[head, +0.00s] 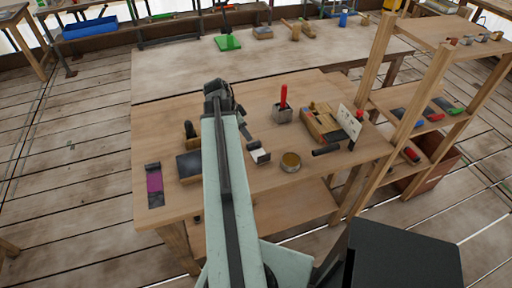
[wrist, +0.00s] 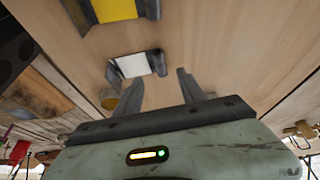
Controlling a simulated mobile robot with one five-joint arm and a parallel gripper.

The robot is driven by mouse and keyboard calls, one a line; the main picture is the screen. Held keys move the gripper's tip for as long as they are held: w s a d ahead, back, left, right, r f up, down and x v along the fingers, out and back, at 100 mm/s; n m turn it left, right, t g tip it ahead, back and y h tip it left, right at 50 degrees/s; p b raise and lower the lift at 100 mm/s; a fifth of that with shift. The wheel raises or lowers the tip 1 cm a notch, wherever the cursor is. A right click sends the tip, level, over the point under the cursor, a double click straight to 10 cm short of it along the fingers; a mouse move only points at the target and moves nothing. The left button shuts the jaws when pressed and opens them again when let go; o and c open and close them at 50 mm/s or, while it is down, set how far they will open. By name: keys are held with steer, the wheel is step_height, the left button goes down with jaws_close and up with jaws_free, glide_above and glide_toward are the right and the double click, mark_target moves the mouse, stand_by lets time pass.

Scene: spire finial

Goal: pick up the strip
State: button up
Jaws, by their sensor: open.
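Several strip-like pieces with dark ends lie on the workbench, and I cannot tell which one is the strip. A purple one (head: 155,182) lies at the left front of the bench in the head view. A white one (head: 259,152) lies right of my arm; a white piece also shows in the wrist view (wrist: 134,65), just beyond my fingers. A yellow piece (wrist: 115,10) is farther off at the top of the wrist view. My gripper (wrist: 160,76) is open, with nothing seen between its fingers. My arm hides much of it in the head view.
The workbench (head: 225,195) also holds a round brass tin (head: 290,161), a cup with a red tool (head: 283,108), a wooden block holder (head: 318,122) and a dark flat block (head: 189,165). A wooden shelf (head: 400,85) stands at the right.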

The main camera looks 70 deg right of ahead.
mark_target(253, 142)
steer(key=b+x, duration=0.7)
steer(key=x, duration=0.1)
steer(key=shift+d+f+b, duration=0.1)
steer(key=shift+b, duration=0.2)
jaws_close()
